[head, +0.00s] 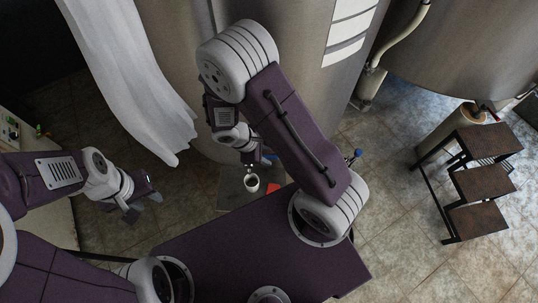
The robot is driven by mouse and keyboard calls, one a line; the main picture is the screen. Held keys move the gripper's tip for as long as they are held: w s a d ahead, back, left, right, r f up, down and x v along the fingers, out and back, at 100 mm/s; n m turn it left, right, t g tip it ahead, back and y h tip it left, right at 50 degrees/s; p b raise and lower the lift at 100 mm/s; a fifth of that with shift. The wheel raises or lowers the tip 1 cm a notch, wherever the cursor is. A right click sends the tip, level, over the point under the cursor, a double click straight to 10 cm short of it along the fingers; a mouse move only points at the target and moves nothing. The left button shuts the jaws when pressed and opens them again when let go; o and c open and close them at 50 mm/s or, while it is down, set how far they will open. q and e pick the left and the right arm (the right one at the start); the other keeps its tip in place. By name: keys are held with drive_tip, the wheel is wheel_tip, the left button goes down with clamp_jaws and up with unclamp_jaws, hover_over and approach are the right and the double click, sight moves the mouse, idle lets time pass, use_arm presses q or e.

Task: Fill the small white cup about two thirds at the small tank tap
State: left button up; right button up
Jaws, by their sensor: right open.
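The small white cup (251,185) stands upright on a small grey stand (232,188) in front of a steel tank (285,60). Its mouth faces up and looks dark; I cannot tell what is in it. My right gripper (249,168) is open just above and behind the cup, partly hidden by its own wrist. I cannot tell whether it touches the cup. My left gripper (143,208) is open and empty, well left of the cup. No tap spout shows clearly; a blue part (270,158) shows beside my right gripper.
A red object (273,189) lies right of the cup. A blue-topped fitting (354,156) stands right of my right arm. White cloth (130,70) hangs at the upper left. Dark steps (475,180) stand at the right, before a larger tank (465,50). Tiled floor between is clear.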

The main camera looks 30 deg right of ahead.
sight(269, 156)
drive_tip(key=f, duration=0.2)
drive_tip(key=w+d+f, duration=0.1)
drive_tip(key=shift+d+f, duration=0.15)
drive_tip(key=shift+d, duration=0.05)
drive_tip(key=shift+s, duration=0.45)
drive_tip(key=shift+w, duration=0.2)
clamp_jaws()
idle(0.6)
